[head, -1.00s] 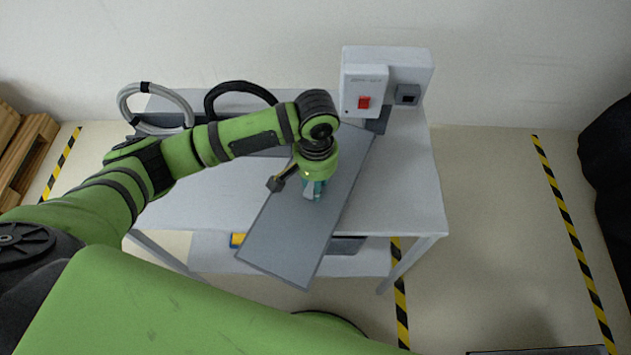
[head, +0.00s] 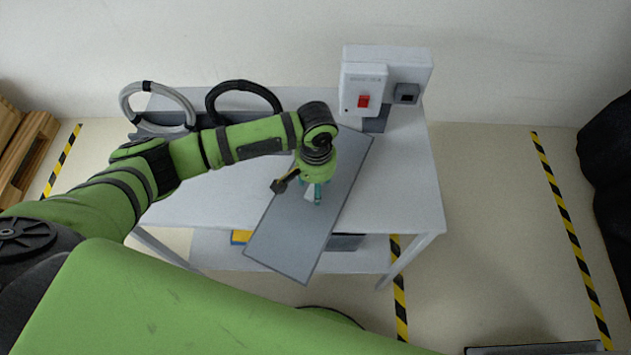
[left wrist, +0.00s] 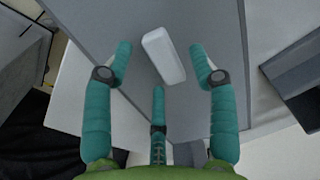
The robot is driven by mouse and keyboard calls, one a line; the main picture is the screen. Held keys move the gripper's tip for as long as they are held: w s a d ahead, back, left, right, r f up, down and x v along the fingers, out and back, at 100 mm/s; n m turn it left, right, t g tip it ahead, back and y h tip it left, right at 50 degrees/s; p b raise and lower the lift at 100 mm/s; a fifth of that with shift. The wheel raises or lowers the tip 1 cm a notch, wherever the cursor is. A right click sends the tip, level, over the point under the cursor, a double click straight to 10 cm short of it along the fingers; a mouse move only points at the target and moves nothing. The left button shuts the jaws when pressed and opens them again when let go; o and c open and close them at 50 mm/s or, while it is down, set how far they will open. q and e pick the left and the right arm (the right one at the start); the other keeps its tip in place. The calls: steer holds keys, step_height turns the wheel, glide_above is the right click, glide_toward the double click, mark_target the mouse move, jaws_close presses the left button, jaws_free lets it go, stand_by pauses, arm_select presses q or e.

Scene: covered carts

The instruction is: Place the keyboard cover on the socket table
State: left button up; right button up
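The keyboard cover (head: 290,235) is a flat grey panel with a white bar handle (left wrist: 164,55). It lies diagonally over the socket table (head: 415,185), its near end sticking out past the front edge. My left gripper (head: 313,190) is over the middle of the cover. In the left wrist view its teal fingers (left wrist: 160,70) are spread, with the handle between and beyond them and gaps on both sides. The cover's surface (left wrist: 205,95) fills the middle of that view. My right gripper is not in view.
A white socket box (head: 388,80) with a red switch stands at the table's back right. A grey hoop (head: 157,88) and a black hoop (head: 243,85) stand at the back left. A lower shelf (head: 215,255) holds a yellow item (head: 240,237). The table's right side is clear.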

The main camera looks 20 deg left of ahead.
arm_select(q)
step_height(320, 180, up, 12)
steer(key=b, duration=0.1)
steer(key=shift+r, duration=0.15)
stand_by(0.4)
stand_by(0.4)
